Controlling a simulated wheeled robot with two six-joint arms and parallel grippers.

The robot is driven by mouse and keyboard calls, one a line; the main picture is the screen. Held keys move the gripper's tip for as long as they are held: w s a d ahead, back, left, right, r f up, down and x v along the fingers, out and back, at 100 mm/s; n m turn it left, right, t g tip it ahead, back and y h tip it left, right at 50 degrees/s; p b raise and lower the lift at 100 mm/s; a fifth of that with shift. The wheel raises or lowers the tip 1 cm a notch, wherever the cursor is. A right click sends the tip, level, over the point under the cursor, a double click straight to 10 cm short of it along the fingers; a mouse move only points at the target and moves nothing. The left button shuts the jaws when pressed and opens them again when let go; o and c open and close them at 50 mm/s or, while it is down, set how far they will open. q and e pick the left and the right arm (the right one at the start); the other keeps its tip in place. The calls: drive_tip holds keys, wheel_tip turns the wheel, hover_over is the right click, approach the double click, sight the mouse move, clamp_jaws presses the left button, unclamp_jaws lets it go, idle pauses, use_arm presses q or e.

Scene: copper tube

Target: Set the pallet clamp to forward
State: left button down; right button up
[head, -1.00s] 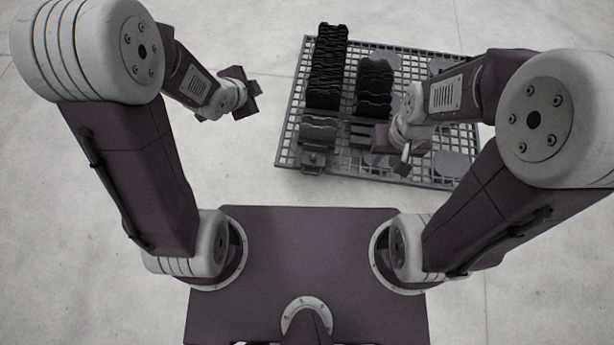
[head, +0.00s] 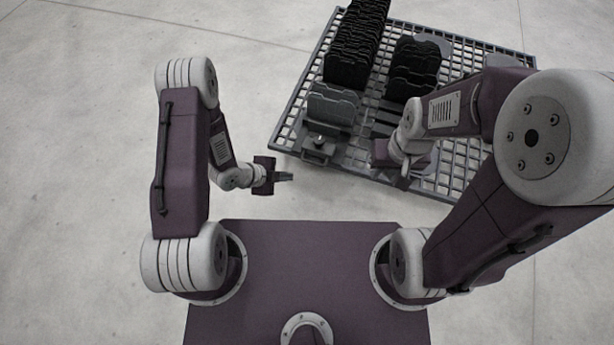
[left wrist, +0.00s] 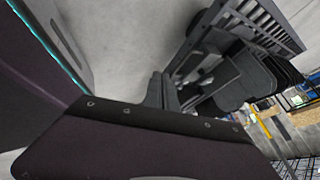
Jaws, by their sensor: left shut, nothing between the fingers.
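The pallet clamp (head: 320,146) is a small dark grey block with a light knob on top, at the near left corner of the grid pallet (head: 284,135), in front of the grey plates. Whether it is set forward or back I cannot tell. My left gripper (head: 284,177) is shut and empty, a short way left of and nearer than the clamp, not touching it. In the left wrist view the gripper body fills the lower part, with the pallet beyond it. My right gripper (head: 405,170) is over the pallet's near edge, right of the clamp; its fingers are unclear.
Grey plates (head: 333,103) and a row of black plates (head: 357,45) stand behind the clamp. A second stack of dark plates (head: 413,68) stands to its right. The pale floor (head: 90,110) left of the pallet is clear.

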use_arm(q)
drive_tip(key=shift+f, duration=0.45)
use_arm(e)
drive_tip(key=shift+f, duration=0.45)
